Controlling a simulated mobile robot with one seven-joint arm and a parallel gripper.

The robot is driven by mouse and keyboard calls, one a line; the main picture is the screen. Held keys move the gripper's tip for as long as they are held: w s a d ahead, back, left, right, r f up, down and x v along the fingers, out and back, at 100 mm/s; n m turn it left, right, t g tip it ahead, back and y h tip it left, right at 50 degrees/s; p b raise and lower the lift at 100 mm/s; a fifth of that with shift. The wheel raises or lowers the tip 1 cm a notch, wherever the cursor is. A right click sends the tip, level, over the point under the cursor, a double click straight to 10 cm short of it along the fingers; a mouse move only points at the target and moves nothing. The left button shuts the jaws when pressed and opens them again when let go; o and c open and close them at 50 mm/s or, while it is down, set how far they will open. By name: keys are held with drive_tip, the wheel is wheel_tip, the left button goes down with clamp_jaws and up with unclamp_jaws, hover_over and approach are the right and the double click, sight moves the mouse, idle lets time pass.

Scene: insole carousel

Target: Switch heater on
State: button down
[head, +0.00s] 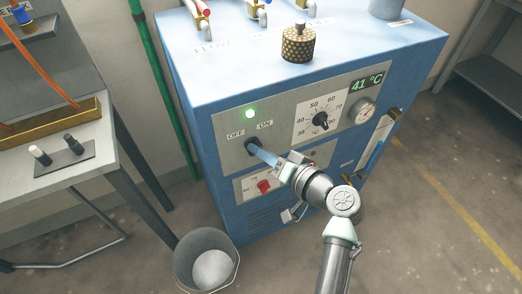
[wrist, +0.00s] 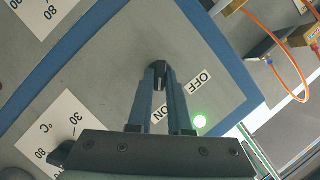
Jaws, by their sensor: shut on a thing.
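The heater is a blue cabinet (head: 206,120) with a grey control panel (head: 229,158). A black rotary switch (head: 253,146) sits on the panel below the OFF and ON labels (head: 250,130). It also shows in the wrist view (wrist: 158,72). A green lamp (head: 250,113) above the labels is lit, and it glows in the wrist view (wrist: 200,122) too. My gripper (head: 259,150) has its blue fingers shut on the switch knob. In the wrist view the fingertips (wrist: 160,82) meet around the knob. The fingers partly hide the knob, so its exact angle is hard to read.
A temperature dial (head: 320,120) and a display reading 41 °C (head: 367,83) are right of the switch. A red knob (head: 264,187) sits below. A bucket (head: 206,262) stands on the floor at left, near a bench (head: 60,150). Floor at right is clear.

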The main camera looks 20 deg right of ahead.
drive_tip(key=c, duration=0.8)
unclamp_jaws()
drive_tip(key=shift+c, duration=0.2)
drive_tip(key=v, duration=1.3)
drive_tip(key=shift+p, duration=0.45)
